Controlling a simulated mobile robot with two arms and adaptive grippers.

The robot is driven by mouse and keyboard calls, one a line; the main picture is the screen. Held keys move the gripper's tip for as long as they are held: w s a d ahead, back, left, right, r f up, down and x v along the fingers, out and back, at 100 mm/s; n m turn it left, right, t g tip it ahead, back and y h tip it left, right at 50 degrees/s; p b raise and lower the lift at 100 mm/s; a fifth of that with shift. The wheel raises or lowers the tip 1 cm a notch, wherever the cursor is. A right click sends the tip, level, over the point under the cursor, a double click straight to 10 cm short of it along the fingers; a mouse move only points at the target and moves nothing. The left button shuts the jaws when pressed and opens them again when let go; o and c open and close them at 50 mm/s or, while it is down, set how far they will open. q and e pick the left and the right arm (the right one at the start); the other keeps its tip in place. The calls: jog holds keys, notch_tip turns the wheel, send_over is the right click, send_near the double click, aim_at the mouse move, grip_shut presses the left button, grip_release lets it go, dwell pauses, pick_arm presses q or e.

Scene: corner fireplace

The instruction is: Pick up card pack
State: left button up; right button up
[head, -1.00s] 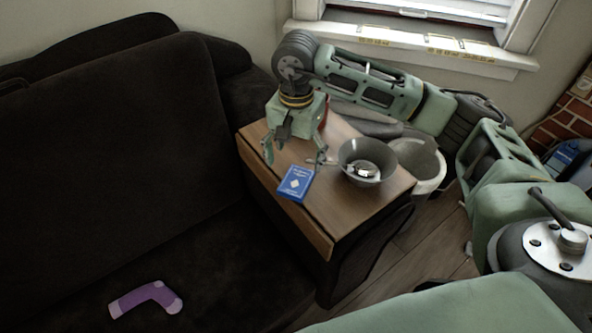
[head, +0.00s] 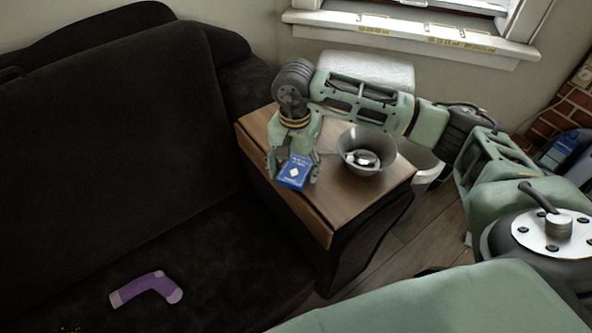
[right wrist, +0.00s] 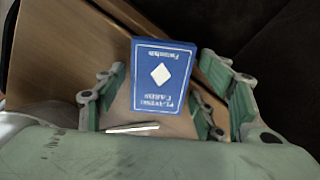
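The blue card pack (head: 294,173) with a white diamond lies on the wooden side table (head: 345,205), near its left edge. In the right wrist view the pack (right wrist: 160,75) lies between the two fingers, with a narrow gap on each side. My right gripper (head: 293,174) is open, pointing down at the pack with a finger to its left and one to its right. The right wrist view also shows the open fingers (right wrist: 165,105). My left gripper is not in view.
A window sill (head: 410,38) runs behind.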

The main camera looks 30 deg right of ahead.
jog(key=c, duration=1)
jog(key=shift+r, duration=0.1)
jog(key=shift+c, duration=0.2)
